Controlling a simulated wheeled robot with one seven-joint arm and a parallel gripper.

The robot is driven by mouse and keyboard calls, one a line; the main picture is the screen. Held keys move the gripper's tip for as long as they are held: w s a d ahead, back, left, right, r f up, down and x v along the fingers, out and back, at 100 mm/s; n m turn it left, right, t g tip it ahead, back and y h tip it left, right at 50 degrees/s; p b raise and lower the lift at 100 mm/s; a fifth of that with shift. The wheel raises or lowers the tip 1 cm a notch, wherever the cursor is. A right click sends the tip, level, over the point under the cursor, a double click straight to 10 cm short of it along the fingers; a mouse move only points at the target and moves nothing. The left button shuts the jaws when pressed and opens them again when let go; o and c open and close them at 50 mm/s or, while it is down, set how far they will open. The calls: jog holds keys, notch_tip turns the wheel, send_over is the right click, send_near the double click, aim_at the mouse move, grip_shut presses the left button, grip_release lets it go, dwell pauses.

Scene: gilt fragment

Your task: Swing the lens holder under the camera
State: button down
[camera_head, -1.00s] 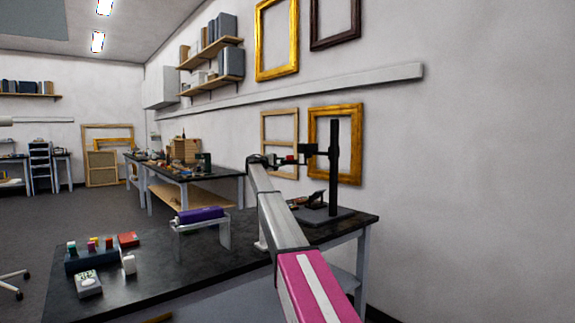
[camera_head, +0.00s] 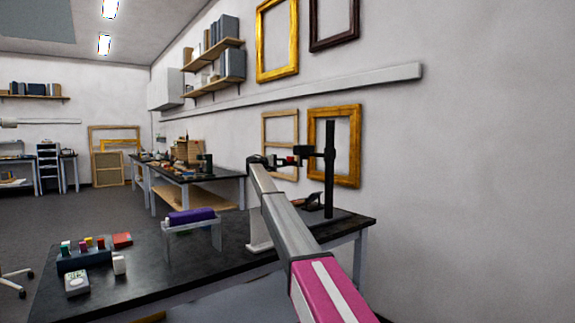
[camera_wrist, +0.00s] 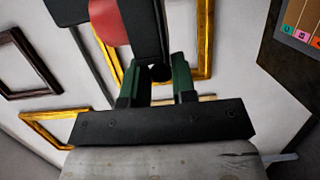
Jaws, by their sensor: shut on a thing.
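A black copy stand (camera_head: 329,170) with an upright post stands at the right end of the near table. A black block (camera_head: 303,151) sits on a short arm left of the post; I cannot tell for certain whether it is the camera. My gripper (camera_head: 285,162) is beside it, left of the post, with a small red part (camera_head: 291,159) at its tip. In the wrist view the green fingers of my gripper (camera_wrist: 158,80) are shut on a black bar (camera_wrist: 150,30), which I take as the lens holder. A red disc (camera_wrist: 108,22) shows beside the bar. The lens itself is not clear.
The near table (camera_head: 150,262) holds a purple roll (camera_head: 191,216) on a clear stand, a rack of coloured bottles (camera_head: 84,256) and a white meter (camera_head: 77,284). Gilt frames (camera_head: 347,146) hang on the wall close behind the copy stand. A second bench (camera_head: 200,180) stands further back.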

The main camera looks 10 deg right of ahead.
jog(key=shift+w+a, duration=0.15)
jog(key=shift+w, duration=0.05)
jog(key=c, duration=1)
grip_release()
jog(key=shift+s, duration=0.1)
jog(key=v, duration=1)
jog(key=shift+s+a, duration=0.1)
jog(key=shift+a, duration=0.25)
